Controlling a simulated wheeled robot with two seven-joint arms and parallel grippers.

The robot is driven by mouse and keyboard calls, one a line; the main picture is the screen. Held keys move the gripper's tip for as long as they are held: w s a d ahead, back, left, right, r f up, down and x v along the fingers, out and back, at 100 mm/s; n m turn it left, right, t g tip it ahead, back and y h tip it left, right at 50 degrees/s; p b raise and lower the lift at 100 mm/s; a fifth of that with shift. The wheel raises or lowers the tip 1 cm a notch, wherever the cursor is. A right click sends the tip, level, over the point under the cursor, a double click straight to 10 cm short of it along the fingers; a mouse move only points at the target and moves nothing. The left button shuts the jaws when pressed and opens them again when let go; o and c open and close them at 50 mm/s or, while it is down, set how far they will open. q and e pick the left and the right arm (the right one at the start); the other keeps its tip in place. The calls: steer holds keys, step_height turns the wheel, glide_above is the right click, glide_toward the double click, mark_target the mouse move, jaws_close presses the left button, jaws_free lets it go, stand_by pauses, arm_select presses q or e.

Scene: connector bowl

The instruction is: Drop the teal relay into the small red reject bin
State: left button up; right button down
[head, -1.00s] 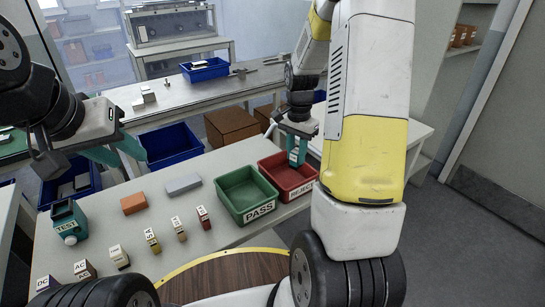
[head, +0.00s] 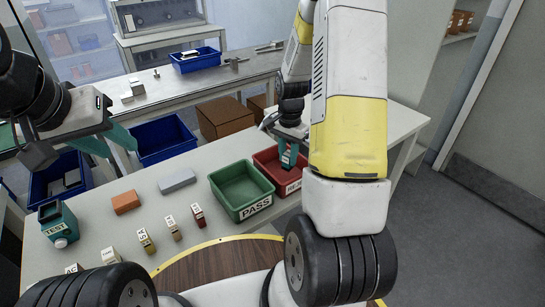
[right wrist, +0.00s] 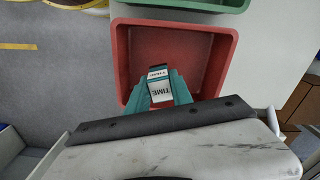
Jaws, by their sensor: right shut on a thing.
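The red bin (right wrist: 228,60) looks otherwise empty in the right wrist view, and the relay is near one wall, inside the bin's outline. I cannot tell whether it is below the rim. My left gripper (head: 112,150) is at the left of the head view, open and empty, its teal fingers apart.
The green PASS bin (head: 240,190) stands beside the red bin. An orange block (head: 125,202), a grey block (head: 177,180), a teal TEST device (head: 60,224) and several small labelled relays are on the table. Blue crates (head: 165,140) are behind.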

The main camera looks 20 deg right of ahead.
steer(key=c, duration=1.1)
jaws_free()
steer(key=shift+o, duration=0.2)
steer(key=shift+r, duration=3.9)
